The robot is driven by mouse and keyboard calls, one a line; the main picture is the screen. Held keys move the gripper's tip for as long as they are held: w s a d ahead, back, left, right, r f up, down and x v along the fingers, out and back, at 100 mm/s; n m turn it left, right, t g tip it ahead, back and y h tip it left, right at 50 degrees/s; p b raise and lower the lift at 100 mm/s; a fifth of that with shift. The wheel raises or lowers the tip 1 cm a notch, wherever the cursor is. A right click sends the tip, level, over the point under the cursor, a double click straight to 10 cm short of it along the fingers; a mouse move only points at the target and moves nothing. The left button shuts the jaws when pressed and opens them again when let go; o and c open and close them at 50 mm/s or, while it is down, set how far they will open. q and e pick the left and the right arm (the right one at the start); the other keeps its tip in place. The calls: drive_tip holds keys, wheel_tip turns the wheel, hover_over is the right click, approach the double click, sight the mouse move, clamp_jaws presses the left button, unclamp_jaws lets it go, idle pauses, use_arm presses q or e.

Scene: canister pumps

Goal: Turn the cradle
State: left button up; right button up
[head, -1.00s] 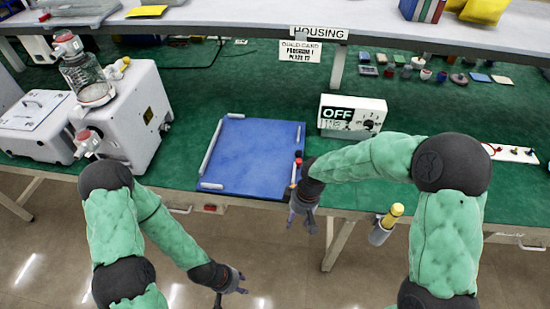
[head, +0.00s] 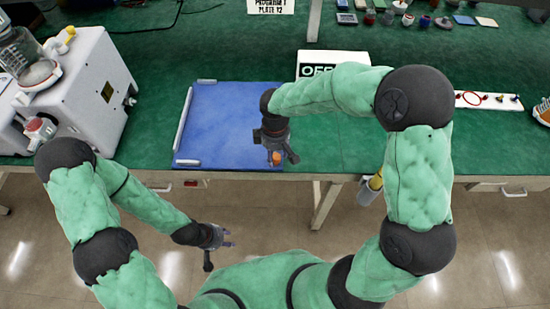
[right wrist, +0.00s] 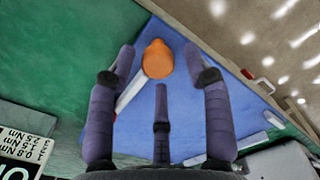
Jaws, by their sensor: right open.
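The only cradle-like thing I see is a flat blue board (head: 225,120) with white rails along its edges, on the green bench. An orange knob (head: 276,158) is at its front right corner; it also shows in the right wrist view (right wrist: 157,60). My right gripper (head: 275,155) is above that corner, its fingers spread. In the right wrist view the knob appears between and beyond the fingertips (right wrist: 160,65), with no grip on it visible. My left gripper (head: 222,241) hangs empty in front of the bench, its fingers apart.
A white machine (head: 85,90) with a glass jar stands left of the board. A white box with a display (head: 325,62) is behind my right arm. A white strip with small parts (head: 490,101) lies at the right. Green bench top is clear between them.

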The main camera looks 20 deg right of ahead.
drive_tip(key=shift+f, duration=1.1)
clamp_jaws()
drive_tip(key=shift+a, duration=0.1)
